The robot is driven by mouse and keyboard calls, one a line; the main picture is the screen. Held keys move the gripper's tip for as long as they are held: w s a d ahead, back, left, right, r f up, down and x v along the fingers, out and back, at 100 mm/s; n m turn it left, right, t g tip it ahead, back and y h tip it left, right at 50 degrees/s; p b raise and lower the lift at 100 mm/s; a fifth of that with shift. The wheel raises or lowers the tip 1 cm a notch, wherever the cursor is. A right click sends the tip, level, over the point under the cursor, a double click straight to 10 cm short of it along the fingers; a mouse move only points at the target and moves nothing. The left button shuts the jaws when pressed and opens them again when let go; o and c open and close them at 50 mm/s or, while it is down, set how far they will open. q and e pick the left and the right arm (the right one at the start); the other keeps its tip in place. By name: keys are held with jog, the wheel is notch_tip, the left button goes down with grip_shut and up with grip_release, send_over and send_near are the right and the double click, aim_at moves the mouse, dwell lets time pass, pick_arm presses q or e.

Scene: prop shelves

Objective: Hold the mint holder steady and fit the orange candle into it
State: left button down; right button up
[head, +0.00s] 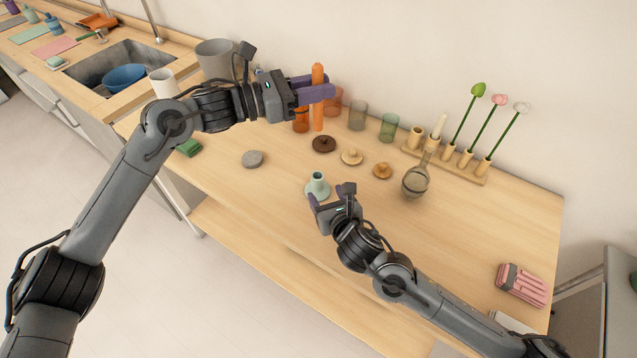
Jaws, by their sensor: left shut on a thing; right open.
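The orange candle (318,112) is a tall, thin stick, upright at the back of the counter. My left gripper (318,92) is shut on its upper part with purple fingers. I cannot tell whether the candle's foot touches the counter. The mint holder (318,184) stands upright near the counter's front edge, with a small neck on a wide base. My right gripper (332,197) is open just in front of the holder, its fingers close around the near side of the base. I cannot tell whether they touch it.
Behind stand an orange glass (301,121), a grey glass (358,115) and a green glass (389,127). A dark brown lid (324,144) and wooden lids (352,156) lie between. A wooden rack (466,169) with flowers is at right. A grey disc (253,159) lies left of the holder.

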aim_at(319, 185)
jog(key=x, duration=0.9)
jog(key=shift+w+a+f, duration=0.1)
jog(key=shift+w+f, duration=0.05)
jog(key=shift+w, duration=0.1)
jog(key=c, duration=1.1)
pick_arm(q)
notch_tip(319, 185, down, 14)
jog(key=shift+f, duration=0.25)
pick_arm(e)
jog(key=shift+c, duration=0.2)
